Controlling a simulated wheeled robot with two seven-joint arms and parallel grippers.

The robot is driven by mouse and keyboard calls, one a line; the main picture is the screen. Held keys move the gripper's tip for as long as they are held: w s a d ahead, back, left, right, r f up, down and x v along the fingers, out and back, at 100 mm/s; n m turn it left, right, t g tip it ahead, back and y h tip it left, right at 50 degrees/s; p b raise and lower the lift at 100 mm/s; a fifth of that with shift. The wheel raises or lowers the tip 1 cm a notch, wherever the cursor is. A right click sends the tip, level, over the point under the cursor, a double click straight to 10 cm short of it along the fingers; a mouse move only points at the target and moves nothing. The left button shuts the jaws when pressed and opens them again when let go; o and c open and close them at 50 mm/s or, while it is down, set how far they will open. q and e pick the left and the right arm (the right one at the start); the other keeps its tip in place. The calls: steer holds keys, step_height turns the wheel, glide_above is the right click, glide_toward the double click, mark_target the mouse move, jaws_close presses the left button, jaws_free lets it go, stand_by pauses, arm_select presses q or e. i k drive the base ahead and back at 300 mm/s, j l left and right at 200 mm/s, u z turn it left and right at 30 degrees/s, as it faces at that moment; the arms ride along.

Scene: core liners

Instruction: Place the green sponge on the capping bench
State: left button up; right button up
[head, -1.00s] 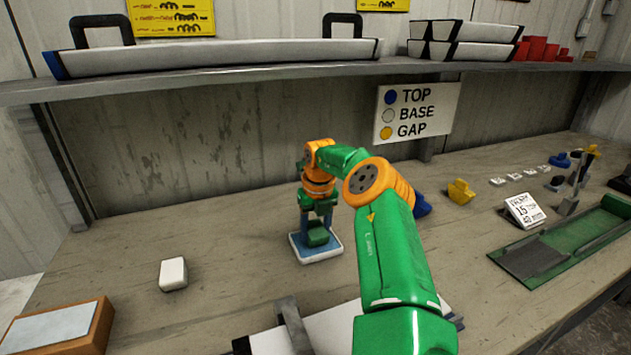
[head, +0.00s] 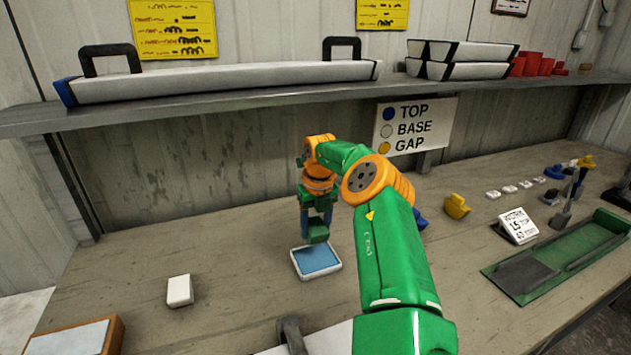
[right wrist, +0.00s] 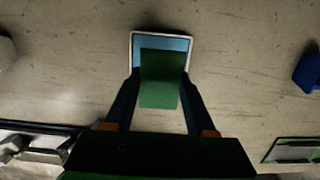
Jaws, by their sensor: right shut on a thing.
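The green sponge (head: 318,234) is held between the fingers of my right gripper (head: 317,222). It is above a shallow white tray with a blue inside (head: 317,261), apart from it. In the right wrist view the sponge (right wrist: 160,82) shows between the two dark fingers, covering part of the blue tray (right wrist: 177,42). The capping bench (head: 235,275) is the long wooden top beneath, with bare wood around the tray. My left gripper is not in view.
A white block (head: 180,291) stands to the left, with a wooden-framed box (head: 75,338) at front left. A yellow piece (head: 457,206), a small sign (head: 517,227) and a green trough (head: 560,255) are to the right. A shelf (head: 250,100) overhangs the back.

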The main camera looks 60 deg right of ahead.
mark_target(463, 306)
steer(key=k+j, duration=0.75)
steer(key=j, duration=0.2)
